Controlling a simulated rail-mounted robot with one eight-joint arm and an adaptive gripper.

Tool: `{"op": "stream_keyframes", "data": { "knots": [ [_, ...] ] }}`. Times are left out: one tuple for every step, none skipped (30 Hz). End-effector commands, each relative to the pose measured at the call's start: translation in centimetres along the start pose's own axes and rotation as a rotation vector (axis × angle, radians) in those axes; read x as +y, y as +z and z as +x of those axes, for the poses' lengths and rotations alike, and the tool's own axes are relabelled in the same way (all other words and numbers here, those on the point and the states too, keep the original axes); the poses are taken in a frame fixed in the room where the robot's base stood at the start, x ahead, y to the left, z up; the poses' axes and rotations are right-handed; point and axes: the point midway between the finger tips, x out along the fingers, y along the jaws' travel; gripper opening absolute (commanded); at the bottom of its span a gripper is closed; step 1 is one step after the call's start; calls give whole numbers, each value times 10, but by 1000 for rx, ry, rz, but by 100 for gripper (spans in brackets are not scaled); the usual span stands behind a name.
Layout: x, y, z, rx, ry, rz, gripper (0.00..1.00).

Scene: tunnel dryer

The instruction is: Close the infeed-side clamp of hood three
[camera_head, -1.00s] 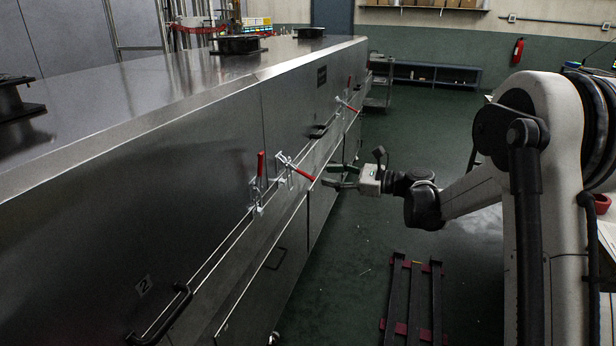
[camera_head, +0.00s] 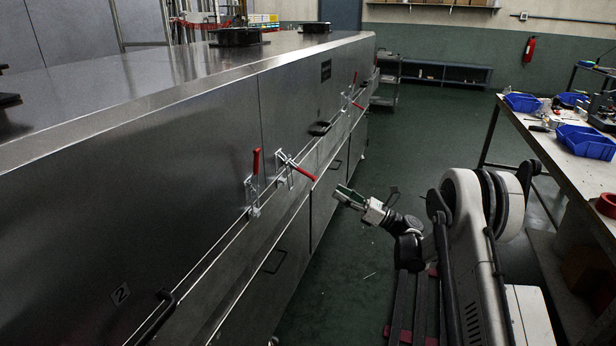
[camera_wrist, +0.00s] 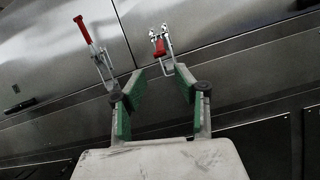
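Two red-handled toggle clamps sit on either side of a hood seam. The nearer clamp (camera_head: 254,184), on the side of the hood marked 2, has its handle upright. The one just beyond the seam (camera_head: 287,168), on the following hood (camera_head: 300,105), has its handle sticking outward and down to the right. In the wrist view, the upright clamp (camera_wrist: 94,46) is at upper left and the outward one (camera_wrist: 160,45), seen nearly end-on, is ahead of the fingers. My gripper (camera_head: 346,194) is open and empty, its green-padded fingers apart (camera_wrist: 158,82), short of the clamps and touching neither.
Another clamp pair (camera_head: 352,97) sits farther along the dryer. A black hood handle (camera_head: 320,129) and lower door handles protrude from the front. A workbench (camera_head: 570,165) with blue bins stands at right. A dark rack lies under my arm. The aisle floor (camera_head: 420,135) is clear.

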Motion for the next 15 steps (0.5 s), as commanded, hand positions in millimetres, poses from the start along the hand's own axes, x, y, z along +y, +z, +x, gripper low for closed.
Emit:
{"op": "stream_keyframes", "data": {
  "knots": [
    [1, -1, 8, 1, 2, 1, 30],
    [1, -2, 14, 1, 3, 1, 30],
    [1, -2, 21, 1, 3, 1, 30],
    [1, -2, 26, 1, 3, 1, 30],
    [0, -2, 32, 1, 2, 1, 30],
    [1, -2, 40, 2, 2, 1, 30],
    [1, -2, 46, 2, 3, 1, 30],
    [1, -2, 51, 2, 3, 1, 30],
    [1, -2, 58, 2, 2, 0, 30],
    [0, -2, 64, 2, 2, 0, 30],
    [1, -3, 70, 2, 2, 0, 30],
    [1, -2, 77, 2, 3, 0, 30],
    [1, -2, 82, 2, 2, 0, 30],
    [1, -2, 87, 2, 2, 0, 30],
    [1, -2, 93, 2, 2, 0, 30]
  ]
}}
